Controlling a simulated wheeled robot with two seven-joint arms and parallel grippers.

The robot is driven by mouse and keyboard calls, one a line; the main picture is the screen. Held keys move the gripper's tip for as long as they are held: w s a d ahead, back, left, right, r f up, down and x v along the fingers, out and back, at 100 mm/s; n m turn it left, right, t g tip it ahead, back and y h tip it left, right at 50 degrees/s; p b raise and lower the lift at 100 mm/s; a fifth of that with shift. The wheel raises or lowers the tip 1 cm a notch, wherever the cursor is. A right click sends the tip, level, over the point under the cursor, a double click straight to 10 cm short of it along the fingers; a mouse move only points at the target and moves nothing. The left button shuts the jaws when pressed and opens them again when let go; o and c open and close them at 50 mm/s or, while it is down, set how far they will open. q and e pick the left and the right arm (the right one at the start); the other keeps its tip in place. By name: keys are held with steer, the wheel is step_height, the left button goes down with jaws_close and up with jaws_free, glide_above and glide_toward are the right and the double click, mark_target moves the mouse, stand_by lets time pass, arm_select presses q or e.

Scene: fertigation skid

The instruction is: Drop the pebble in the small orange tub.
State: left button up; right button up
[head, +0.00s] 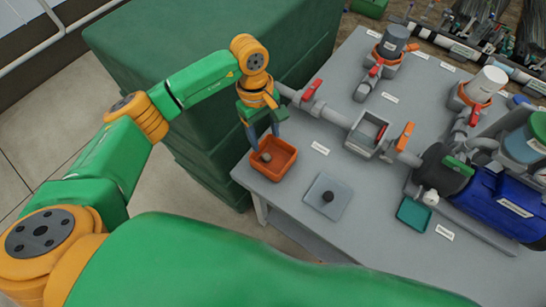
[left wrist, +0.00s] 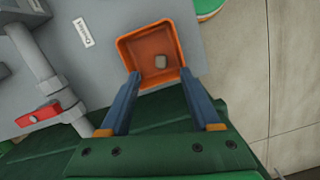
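The small orange tub (head: 285,171) sits at the near left corner of the grey table. The grey pebble (head: 265,157) is inside the tub and appears to lie on its floor. In the left wrist view the pebble (left wrist: 160,61) shows within the tub's walls (left wrist: 127,52), beyond my fingertips. My left gripper (head: 264,136) is just above the tub's back edge, pointing down. In the left wrist view its two blue fingers (left wrist: 158,75) are spread apart with nothing between them. My right gripper is not in view.
A grey square plate with a dark knob (head: 327,198) lies right of the tub, with a teal tray (head: 414,214) farther right. Grey pipework with a red-handled valve (head: 311,90) runs close beside my left gripper. A large green tank (head: 215,45) stands left of the table (head: 330,150).

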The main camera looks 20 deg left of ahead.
arm_select(q)
step_height(320, 180, up, 7)
steer(key=b, duration=0.2)
steer(key=shift+w+a, duration=0.3)
steer(key=shift+a, duration=0.15)
